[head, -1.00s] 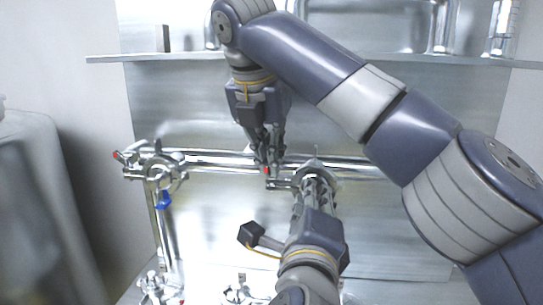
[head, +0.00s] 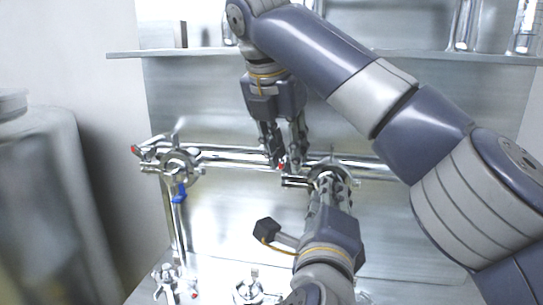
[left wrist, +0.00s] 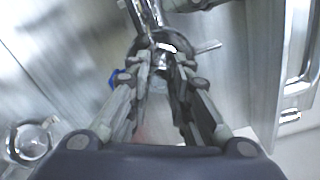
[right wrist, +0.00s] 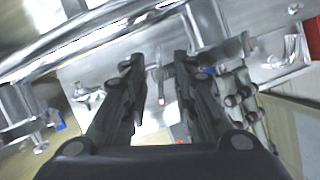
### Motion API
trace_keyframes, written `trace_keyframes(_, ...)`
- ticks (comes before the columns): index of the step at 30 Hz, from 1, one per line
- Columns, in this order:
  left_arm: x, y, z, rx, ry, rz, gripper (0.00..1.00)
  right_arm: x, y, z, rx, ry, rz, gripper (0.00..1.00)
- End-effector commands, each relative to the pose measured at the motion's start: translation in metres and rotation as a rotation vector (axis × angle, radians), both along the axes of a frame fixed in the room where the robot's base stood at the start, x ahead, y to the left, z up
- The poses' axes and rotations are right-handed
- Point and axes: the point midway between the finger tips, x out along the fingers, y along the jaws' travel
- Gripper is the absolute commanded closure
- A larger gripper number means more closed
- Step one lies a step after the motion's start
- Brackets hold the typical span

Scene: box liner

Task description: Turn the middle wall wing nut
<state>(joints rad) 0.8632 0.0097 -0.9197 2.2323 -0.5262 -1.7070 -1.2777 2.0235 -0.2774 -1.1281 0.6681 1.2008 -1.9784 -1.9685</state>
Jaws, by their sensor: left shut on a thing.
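The middle wall clamp (head: 330,168) sits on the horizontal wall pipe and is partly hidden by my left gripper (head: 328,185). A red-tipped wing nut (head: 281,167) shows at its left side. My left gripper comes from below and is shut on the clamp's round metal fitting; in the left wrist view the fingers close around the shiny fitting (left wrist: 168,47). My right gripper (head: 284,160) points down from above, with its fingers apart on either side of the wing nut's red tip. In the right wrist view its fingers (right wrist: 158,62) are also apart, with a gap between them.
A left wall clamp (head: 178,165) with a blue handle (head: 180,192) is on the same pipe (head: 230,156). More clamps (head: 250,288) lie low in front. A shelf (head: 215,53) runs above. A grey tank (head: 45,190) stands at the left.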

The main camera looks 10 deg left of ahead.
Motion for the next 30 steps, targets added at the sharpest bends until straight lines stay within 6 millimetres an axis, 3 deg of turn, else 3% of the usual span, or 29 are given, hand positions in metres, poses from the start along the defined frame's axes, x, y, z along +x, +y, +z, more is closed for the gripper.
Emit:
trace_keyframes(6,0.0,0.0,0.001,0.0,-0.001,0.001,1.0,-0.011,0.005,0.027,0.001,-0.002,0.001,0.74)
trace_keyframes(14,0.0,0.0,0.001,0.0,-0.001,0.001,1.0,-0.037,0.011,0.025,-0.003,-0.004,0.002,0.74)
trace_keyframes(24,0.0,0.0,0.0,0.0,-0.001,0.0,1.0,-0.097,0.03,0.024,-0.003,-0.003,0.004,0.74)
trace_keyframes(30,0.0,0.0,0.001,0.0,-0.001,0.0,1.0,-0.119,0.038,0.024,-0.001,-0.002,0.002,0.74)
